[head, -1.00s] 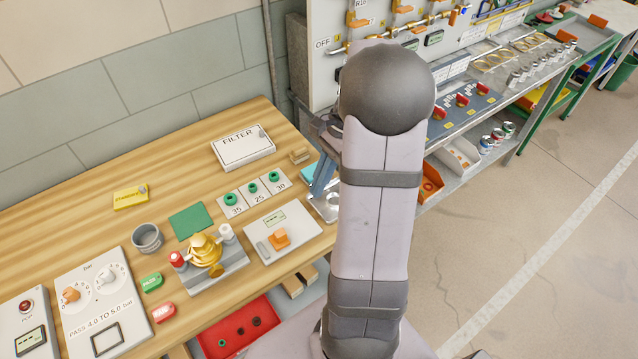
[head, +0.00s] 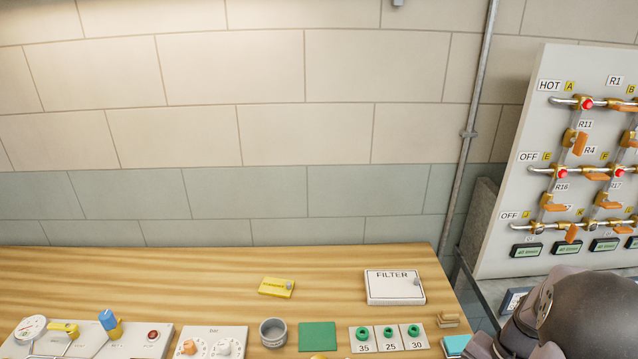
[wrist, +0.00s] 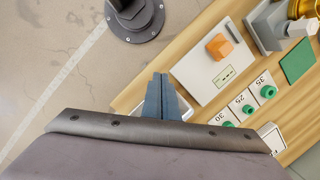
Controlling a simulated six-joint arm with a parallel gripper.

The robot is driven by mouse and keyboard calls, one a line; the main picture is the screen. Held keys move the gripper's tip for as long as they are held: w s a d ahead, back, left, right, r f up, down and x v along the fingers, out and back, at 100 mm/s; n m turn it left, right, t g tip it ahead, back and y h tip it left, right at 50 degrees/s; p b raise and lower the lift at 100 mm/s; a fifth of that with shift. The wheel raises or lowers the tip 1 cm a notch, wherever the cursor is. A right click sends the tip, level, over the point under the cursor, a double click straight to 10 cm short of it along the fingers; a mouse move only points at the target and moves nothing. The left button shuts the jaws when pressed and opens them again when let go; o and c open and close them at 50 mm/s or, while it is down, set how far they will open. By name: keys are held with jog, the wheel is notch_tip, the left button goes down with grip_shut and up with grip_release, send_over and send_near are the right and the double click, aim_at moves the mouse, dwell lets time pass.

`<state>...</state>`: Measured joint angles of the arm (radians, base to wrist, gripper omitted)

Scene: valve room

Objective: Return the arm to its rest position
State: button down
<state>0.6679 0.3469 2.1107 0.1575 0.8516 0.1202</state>
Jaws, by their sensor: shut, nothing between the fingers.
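My gripper (wrist: 160,88) shows in the wrist view as two blue-grey fingers pressed together, with nothing between them. It is over the edge of the wooden bench, beside a pale panel (wrist: 195,85) with an orange knob (wrist: 219,46). A light patch behind the fingers is partly hidden by them. In the head view, part of my arm (head: 585,315) shows at the lower right corner, and the gripper is out of that view.
The wooden bench (head: 200,270) carries a FILTER box (head: 395,287), a yellow block (head: 277,287), a grey cup (head: 273,332), a green square (head: 317,336) and number plates with green rings (head: 389,340). A valve board (head: 500,260) stands at right. Open floor (wrist: 40,60) shows in the wrist view.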

jog(key=s+a+n+h, duration=0.2)
jog(key=s+a+n, duration=0.4)
jog(key=a, duration=0.3)
jog(key=w+a+r+n, duration=0.1)
jog(key=a+r+n, duration=0.2)
jog(key=a, duration=0.5)
jog(key=shift+w+r+n+t, duration=0.2)
jog(key=shift+w+n+t, duration=0.1)
jog(key=shift+n, duration=0.4)
dwell(1.5)
